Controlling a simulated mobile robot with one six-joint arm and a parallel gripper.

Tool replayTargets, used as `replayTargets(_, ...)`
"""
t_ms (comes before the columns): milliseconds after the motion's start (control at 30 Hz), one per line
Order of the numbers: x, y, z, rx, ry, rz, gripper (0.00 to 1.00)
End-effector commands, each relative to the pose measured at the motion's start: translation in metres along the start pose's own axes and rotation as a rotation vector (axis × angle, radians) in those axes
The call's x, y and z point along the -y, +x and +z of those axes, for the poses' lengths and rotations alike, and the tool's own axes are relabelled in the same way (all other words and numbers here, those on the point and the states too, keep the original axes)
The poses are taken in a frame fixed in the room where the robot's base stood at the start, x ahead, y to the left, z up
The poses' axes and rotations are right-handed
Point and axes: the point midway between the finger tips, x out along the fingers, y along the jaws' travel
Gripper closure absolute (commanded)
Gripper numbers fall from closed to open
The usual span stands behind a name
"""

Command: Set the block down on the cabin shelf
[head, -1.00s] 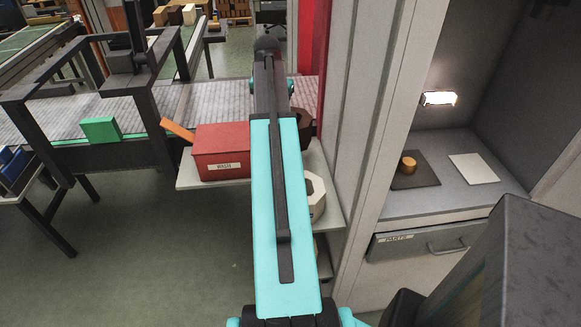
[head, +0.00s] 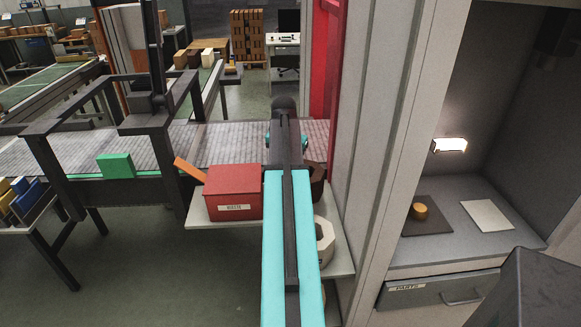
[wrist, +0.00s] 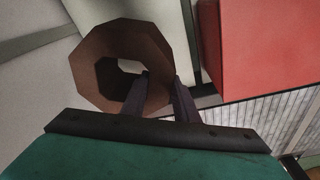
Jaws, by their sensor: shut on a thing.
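A dark brown octagonal ring-shaped block (wrist: 122,58) fills the upper left of the wrist view. My gripper (wrist: 158,85) is shut on its wall, with one finger in the hole and one outside. In the head view part of the brown block (head: 317,178) shows just right of my arm, beside the red box; my arm hides the gripper there. The cabin shelf (head: 440,238) is the grey surface in the lit alcove at the right, well away from the block.
On the cabin shelf lie a dark mat (head: 402,224) with a yellow-orange cylinder (head: 419,211) and a white sheet (head: 487,215). A side shelf (head: 208,222) holds the red box (head: 234,190) and a white ring (head: 325,243). A wall post (head: 385,150) stands between.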

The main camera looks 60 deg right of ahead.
Motion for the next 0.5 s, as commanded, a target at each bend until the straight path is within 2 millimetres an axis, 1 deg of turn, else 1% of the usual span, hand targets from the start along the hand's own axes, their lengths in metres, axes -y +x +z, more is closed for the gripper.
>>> replayTargets(100,-0.001,0.011,0.002,0.000,0.000,0.002,1.00)
replayTargets(267,-0.001,0.024,0.004,0.000,0.001,0.002,1.00)
replayTargets(500,-0.001,0.030,0.003,-0.003,0.001,0.001,1.00)
